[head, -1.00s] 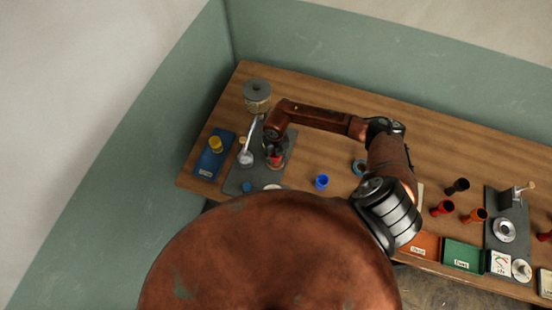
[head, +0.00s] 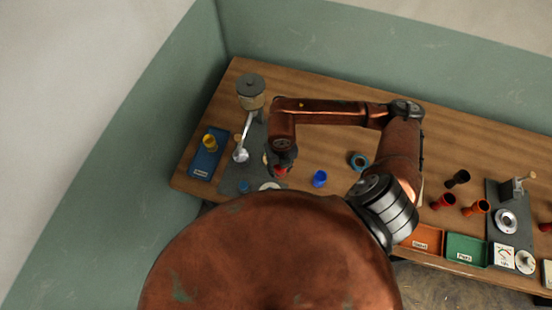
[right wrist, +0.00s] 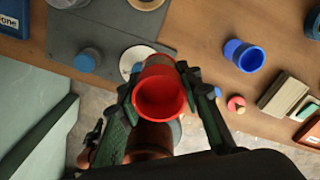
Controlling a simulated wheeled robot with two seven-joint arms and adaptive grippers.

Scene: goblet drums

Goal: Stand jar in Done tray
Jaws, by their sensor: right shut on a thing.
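My right gripper (head: 283,170) is shut on a red goblet-shaped jar (head: 281,171). In the right wrist view the gripper (right wrist: 165,90) has a finger on each side of the jar (right wrist: 160,95), whose open mouth faces the camera. The jar is over the near right edge of the dark grey plate; its height is hard to judge. The blue tray (head: 194,172) at the far left holds a yellow goblet (head: 209,142). A corner of this tray (right wrist: 14,30) shows in the right wrist view, its label partly cut off to "one". My left gripper is out of view.
The grey plate (head: 229,181) bears a lever device (head: 250,95), a white disc (head: 270,186) and a blue knob (head: 243,186). A blue cup (head: 319,178) stands right of the plate. Orange (head: 424,255) and green (head: 466,262) trays and several goblets lie farther right.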

